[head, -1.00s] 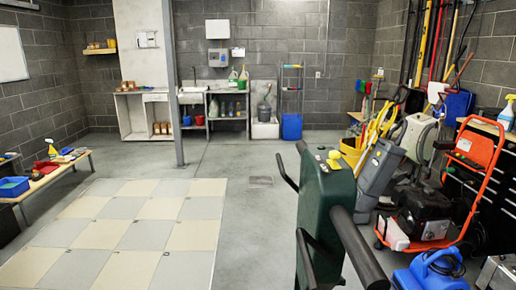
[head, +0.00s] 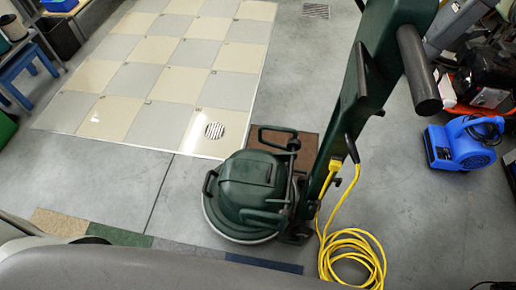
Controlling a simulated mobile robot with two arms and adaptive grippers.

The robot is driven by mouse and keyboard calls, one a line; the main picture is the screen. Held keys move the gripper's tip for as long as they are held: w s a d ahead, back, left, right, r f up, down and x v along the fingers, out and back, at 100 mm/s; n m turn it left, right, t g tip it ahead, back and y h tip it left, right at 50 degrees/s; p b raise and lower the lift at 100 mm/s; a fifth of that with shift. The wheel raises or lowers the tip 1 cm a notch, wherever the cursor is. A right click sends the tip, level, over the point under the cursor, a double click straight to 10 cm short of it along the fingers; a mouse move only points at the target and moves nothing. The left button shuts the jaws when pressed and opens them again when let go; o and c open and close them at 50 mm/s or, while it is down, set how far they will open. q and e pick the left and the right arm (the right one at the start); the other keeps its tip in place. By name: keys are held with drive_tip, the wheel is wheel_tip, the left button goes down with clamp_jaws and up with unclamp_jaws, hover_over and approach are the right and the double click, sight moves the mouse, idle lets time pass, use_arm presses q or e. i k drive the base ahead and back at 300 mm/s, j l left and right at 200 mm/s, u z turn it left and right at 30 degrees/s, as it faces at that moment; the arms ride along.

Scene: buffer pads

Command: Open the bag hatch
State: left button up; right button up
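I can make out no bag hatch in the head view. A dark green floor machine (head: 248,190) stands on the grey floor in front of me. Its round head has several bar handles, and its tall green column (head: 345,130) leans up to the right, with a dark grip (head: 418,70) near the top. A grey machine body (head: 455,25) is cut off by the top right edge; whether it has a hatch cannot be seen. Neither of my grippers shows.
A yellow cord (head: 350,250) lies coiled beside the green machine. A blue blower (head: 463,145) sits at the right. Checkered floor panels (head: 150,85) lie at the upper left. Coloured pads (head: 120,235) line the floor near the bottom. Bare floor shows at the left and lower right.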

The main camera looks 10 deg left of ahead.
sight(249, 177)
drive_tip(key=k+u, duration=0.15)
drive_tip(key=u, duration=0.2)
drive_tip(key=k+u, duration=0.15)
drive_tip(key=u, duration=0.25)
drive_tip(key=k+u, duration=0.15)
drive_tip(key=u, duration=0.2)
